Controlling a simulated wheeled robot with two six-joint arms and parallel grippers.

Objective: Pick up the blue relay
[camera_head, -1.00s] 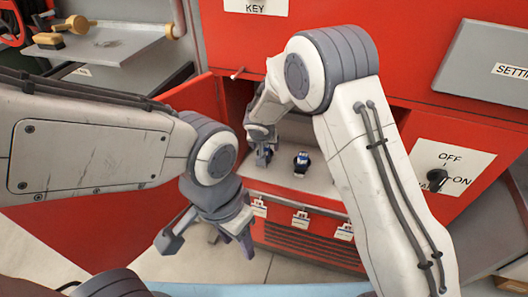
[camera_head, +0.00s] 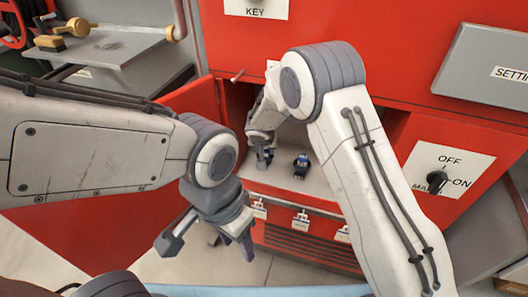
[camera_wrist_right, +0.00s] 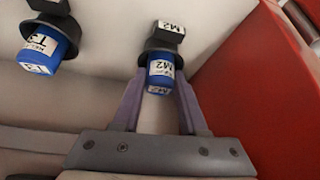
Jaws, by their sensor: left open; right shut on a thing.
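A blue relay marked M2 (camera_wrist_right: 160,76), with a black collar and base, is between the fingers of my right gripper (camera_wrist_right: 157,92), which is shut on it. In the head view my right gripper (camera_head: 263,158) is inside the red cabinet's opening, low over the grey shelf. A second blue relay, marked T3 (camera_wrist_right: 46,47), stands apart to the left in the wrist view. It also shows in the head view (camera_head: 301,166), to the right of the gripper. My left gripper (camera_head: 208,243) is open and empty, outside and in front of the cabinet.
The grey shelf (camera_head: 318,188) bears the relays inside the red cabinet (camera_head: 330,25). Its open red door (camera_head: 195,98) is at left. A switch panel (camera_head: 450,168) is at right. A grey side tray (camera_head: 115,50) holds a brush and a brass fitting.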

